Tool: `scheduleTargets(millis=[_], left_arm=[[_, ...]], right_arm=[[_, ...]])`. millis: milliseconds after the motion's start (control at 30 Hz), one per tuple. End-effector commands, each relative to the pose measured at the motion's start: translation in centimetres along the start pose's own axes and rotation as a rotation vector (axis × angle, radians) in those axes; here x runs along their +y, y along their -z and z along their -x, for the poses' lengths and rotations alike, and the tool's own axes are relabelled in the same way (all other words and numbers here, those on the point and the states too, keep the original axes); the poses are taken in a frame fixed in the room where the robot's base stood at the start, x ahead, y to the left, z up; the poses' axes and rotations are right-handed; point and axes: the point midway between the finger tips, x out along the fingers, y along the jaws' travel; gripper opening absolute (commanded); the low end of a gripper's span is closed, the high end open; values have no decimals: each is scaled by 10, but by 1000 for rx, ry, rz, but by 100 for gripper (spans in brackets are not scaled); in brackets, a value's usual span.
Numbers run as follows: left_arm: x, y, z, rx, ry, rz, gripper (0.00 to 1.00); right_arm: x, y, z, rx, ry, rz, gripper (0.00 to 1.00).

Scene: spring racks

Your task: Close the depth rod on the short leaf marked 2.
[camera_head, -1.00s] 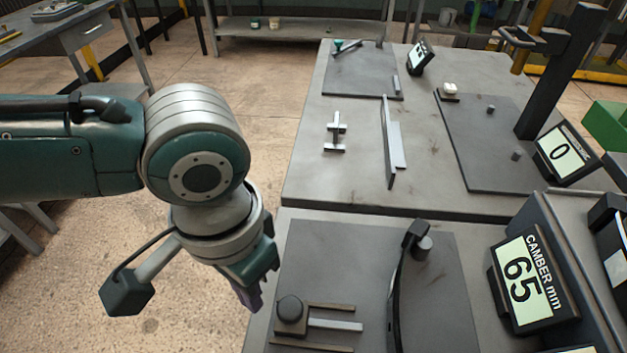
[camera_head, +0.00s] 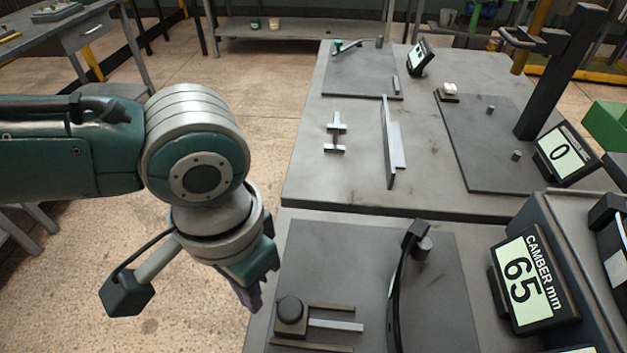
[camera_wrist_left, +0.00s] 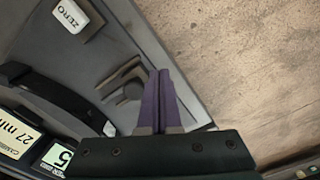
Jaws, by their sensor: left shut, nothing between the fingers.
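The depth rod is a silver bar (camera_head: 335,325) reaching right from a dark block with a round black knob (camera_head: 290,310), between two brown rails, on the near plate. A gap of plate shows between its tip and a curved black leaf (camera_head: 397,290) standing on edge. I cannot read a 2 on the leaf. The knob also shows in the left wrist view (camera_wrist_left: 132,91), and the leaf there (camera_wrist_left: 60,97) too. My left gripper (camera_head: 252,296) is shut and empty, left of the plate and knob; its purple fingers (camera_wrist_left: 160,90) lie together. My right gripper is not in view.
A display (camera_head: 525,280) reading CAMBER mm 65 stands right of the near plate. A ZERO button (camera_wrist_left: 72,15) shows in the left wrist view. A second plate with a post (camera_head: 555,75) and a display (camera_head: 565,152) reading 0 lie farther back. Floor is open at left.

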Motion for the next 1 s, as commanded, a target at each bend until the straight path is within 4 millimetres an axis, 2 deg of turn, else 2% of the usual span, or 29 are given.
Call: scheduleTargets(millis=[567,1000], left_arm=[[0,0,-2,0,0,0,0],[0,0,-20,0,-1,0,0]], right_arm=[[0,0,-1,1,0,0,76],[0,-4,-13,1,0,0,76]])
